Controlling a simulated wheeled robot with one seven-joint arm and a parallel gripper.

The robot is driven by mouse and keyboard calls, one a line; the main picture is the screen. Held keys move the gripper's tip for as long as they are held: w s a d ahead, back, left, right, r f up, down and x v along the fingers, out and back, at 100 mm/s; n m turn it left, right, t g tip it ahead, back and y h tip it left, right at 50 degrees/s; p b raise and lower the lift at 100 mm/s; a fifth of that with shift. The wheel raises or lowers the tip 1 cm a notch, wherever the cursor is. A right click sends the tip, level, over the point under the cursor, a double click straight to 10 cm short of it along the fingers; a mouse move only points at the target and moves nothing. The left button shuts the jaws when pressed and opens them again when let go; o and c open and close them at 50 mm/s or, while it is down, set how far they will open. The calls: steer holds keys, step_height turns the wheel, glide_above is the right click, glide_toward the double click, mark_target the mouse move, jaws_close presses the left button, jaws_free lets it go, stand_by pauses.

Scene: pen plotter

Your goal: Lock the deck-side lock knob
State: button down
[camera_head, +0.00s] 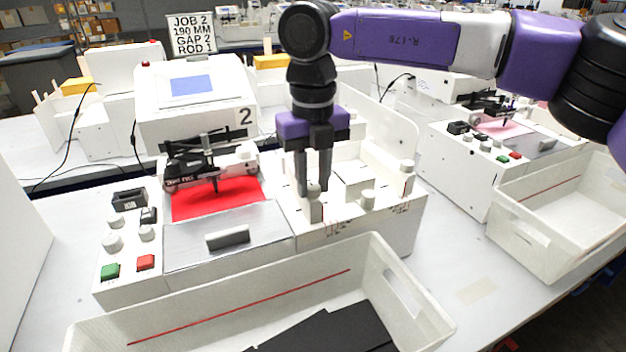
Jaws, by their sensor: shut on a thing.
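The plotter (190,115), numbered 2, stands left of centre with a red sheet (215,198) on its deck. A white unit joins its right side and carries pale round knobs. My gripper (314,187) points straight down over this unit and is shut on the knob nearest the deck (315,188), which the fingers partly hide. This appears to be the deck-side lock knob. A second knob (367,199) stands to its right, and a third (407,166) is farther right. I cannot tell from this view how far the held knob is turned.
A white bin (400,290) with dark sheets stands in front, another bin (530,240) at right. A sign (192,34) reads JOB 2, 190 MM, GAP 2, ROD 1. Green (110,271) and red (146,262) buttons sit front left. A second plotter stands at right.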

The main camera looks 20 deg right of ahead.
mark_target(313, 186)
stand_by(0.4)
steer(key=c, duration=1.1)
jaws_free()
steer(key=shift+c, duration=0.2)
steer(key=shift+r, duration=0.1)
step_height(313, 186, up, 8)
steer(key=shift+f, duration=0.15)
